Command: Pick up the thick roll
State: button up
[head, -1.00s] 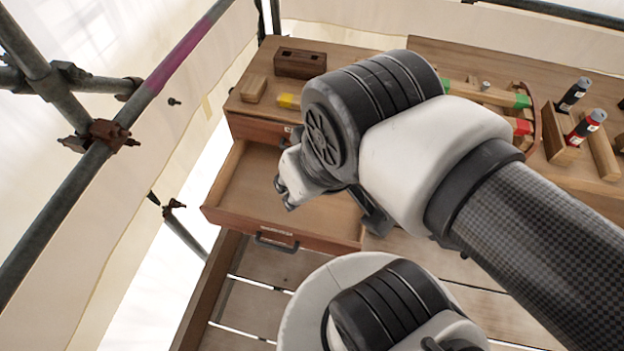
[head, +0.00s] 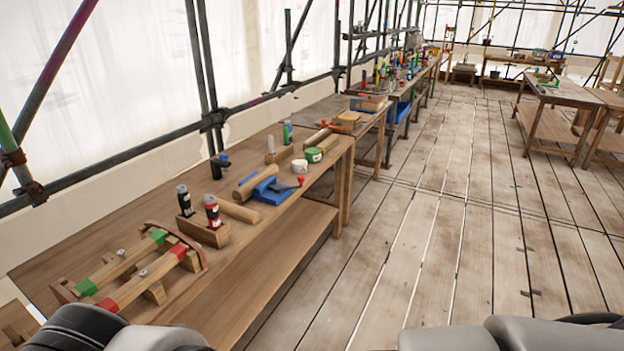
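Two small roll-like things sit near the front edge of the long wooden bench: a green one (head: 313,155) and a white one (head: 299,166) just in front of it and to its left. They are small in the head view, and I cannot tell which is the thick roll. My gripper is not in view. Only parts of my arm show along the bottom edge, well apart from both rolls.
On the wooden bench (head: 262,270) are a blue tray (head: 264,190), a red-and-black bottle (head: 212,211), wooden blocks, and a frame with red and green bars (head: 125,270). More benches stand farther back. The plank floor (head: 440,240) to the right is clear.

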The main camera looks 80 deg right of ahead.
aim_at(240, 194)
jog(key=z, duration=2.2)
jog(key=i+l+u, duration=0.5)
jog(key=u, duration=0.2)
jog(key=i+l+u, duration=0.1)
jog(key=l+u, duration=0.25)
jog(key=l, duration=0.15)
jog(key=i+l+u, duration=0.15)
jog(key=l+u, duration=0.15)
jog(key=l, duration=0.15)
jog(key=i+l, duration=0.1)
jog(key=l, duration=0.5)
jog(key=i+l+u, duration=0.1)
jog(key=l, duration=0.45)
jog(key=i+l, duration=0.15)
jog(key=l, duration=0.45)
jog(key=i+l+u, duration=0.1)
jog(key=l, duration=1.05)
jog(key=i+l, duration=0.55)
jog(key=l+u, duration=0.05)
jog(key=l, duration=0.05)
